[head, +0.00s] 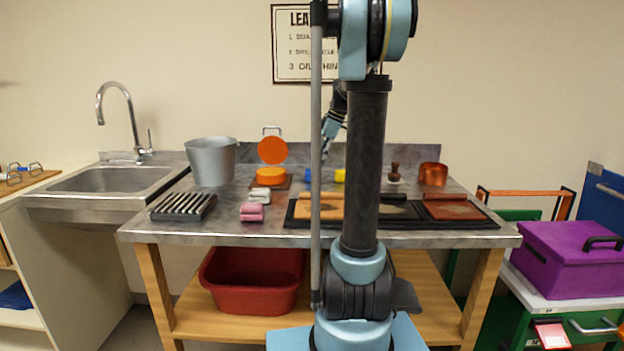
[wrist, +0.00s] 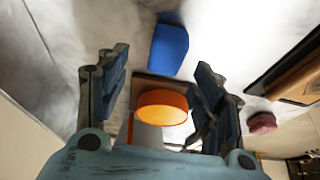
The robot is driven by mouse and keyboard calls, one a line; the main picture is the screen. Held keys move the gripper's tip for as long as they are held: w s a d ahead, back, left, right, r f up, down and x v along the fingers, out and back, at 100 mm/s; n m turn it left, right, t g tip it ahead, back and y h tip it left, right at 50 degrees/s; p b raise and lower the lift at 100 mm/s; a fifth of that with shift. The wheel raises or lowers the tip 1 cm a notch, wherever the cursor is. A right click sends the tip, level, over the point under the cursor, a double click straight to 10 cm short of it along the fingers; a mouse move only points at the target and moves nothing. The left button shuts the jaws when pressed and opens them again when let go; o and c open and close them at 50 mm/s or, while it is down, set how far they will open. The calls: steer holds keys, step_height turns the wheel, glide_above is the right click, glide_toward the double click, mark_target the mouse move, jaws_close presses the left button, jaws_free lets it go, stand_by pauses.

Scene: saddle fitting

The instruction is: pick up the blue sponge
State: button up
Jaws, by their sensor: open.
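The blue sponge (head: 308,175) lies on the metal worktop toward the back, partly hidden by my upright column. In the wrist view the blue sponge (wrist: 169,50) shows as a plain blue block beyond the fingertips, roughly midway between them. My gripper (wrist: 161,62) is open, with its two fingers spread and nothing between them. In the head view my gripper (head: 326,147) hangs above the back of the worktop, partly behind my arm, and is apart from the sponge.
An open orange tin (head: 271,174) stands left of the sponge; its orange part (wrist: 162,107) shows between my fingers. A yellow block (head: 340,175) is to the right. A pink block (head: 251,212), a slatted rack (head: 183,206) and a dark-edged tray (head: 440,224) are nearer the front.

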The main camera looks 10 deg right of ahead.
mark_target(313, 170)
steer(key=shift+s+x, duration=0.15)
steer(key=shift+x, duration=1.25)
steer(key=shift+s+x, duration=0.15)
steer(key=shift+x, duration=1.2)
steer(key=shift+d, duration=0.1)
steer(key=c, duration=1.1)
